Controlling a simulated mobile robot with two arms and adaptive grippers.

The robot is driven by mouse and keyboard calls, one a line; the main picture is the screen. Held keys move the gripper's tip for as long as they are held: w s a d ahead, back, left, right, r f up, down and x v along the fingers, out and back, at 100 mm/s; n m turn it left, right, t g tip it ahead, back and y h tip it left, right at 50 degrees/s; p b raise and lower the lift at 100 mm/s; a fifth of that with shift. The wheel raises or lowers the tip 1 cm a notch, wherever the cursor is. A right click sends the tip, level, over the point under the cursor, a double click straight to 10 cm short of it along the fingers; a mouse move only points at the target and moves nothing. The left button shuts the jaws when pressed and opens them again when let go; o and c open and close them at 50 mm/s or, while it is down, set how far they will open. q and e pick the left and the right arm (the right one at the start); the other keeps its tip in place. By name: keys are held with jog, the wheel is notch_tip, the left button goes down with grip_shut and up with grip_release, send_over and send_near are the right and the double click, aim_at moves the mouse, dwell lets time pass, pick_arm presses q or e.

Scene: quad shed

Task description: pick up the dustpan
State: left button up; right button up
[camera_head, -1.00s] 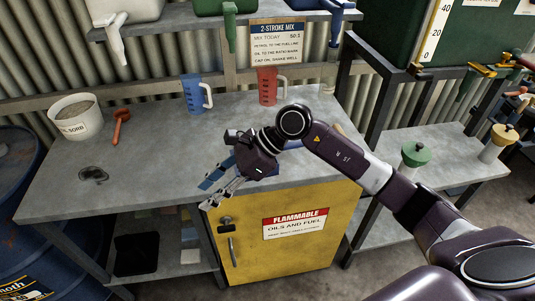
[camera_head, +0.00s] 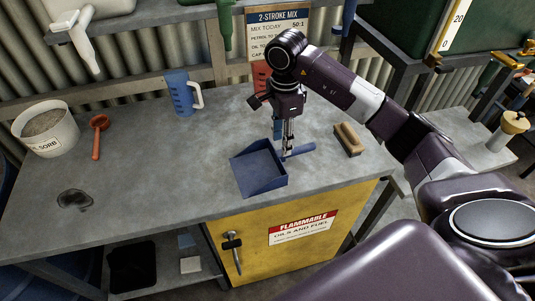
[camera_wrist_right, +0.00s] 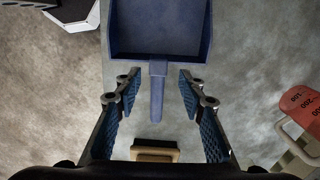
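The blue dustpan (camera_head: 259,168) lies on the grey bench top near its front edge, with its handle (camera_head: 301,150) pointing right. In the right wrist view the dustpan's pan (camera_wrist_right: 160,32) is at the top, and its handle (camera_wrist_right: 157,98) runs down between my fingers. My right gripper (camera_head: 287,150) points down at the handle. In the wrist view my right gripper (camera_wrist_right: 157,90) is open, one finger on each side of the handle with gaps to both. My left gripper is not in view.
A wooden brush (camera_head: 348,139) lies right of the handle. A blue jug (camera_head: 181,95) and a red jug (camera_head: 261,76) stand behind. A white bucket (camera_head: 47,130), a red scoop (camera_head: 97,136) and a dark spill (camera_head: 75,199) are at the left. The bench (camera_head: 150,180) between is clear.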

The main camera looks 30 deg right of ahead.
aim_at(277, 160)
jog(key=f, duration=0.1)
jog(key=f+p, duration=0.1)
jog(key=s+f+p, duration=0.1)
jog(key=shift+d+f, duration=0.15)
jog(key=shift+d, duration=0.15)
jog(key=f, duration=0.1)
jog(key=f+p, duration=0.1)
jog(key=shift+w+d+f, duration=0.1)
jog(key=shift+w+f, duration=0.2)
jog(key=shift+f, duration=0.35)
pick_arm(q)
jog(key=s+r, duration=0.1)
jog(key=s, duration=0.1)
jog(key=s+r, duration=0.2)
pick_arm(e)
grip_shut()
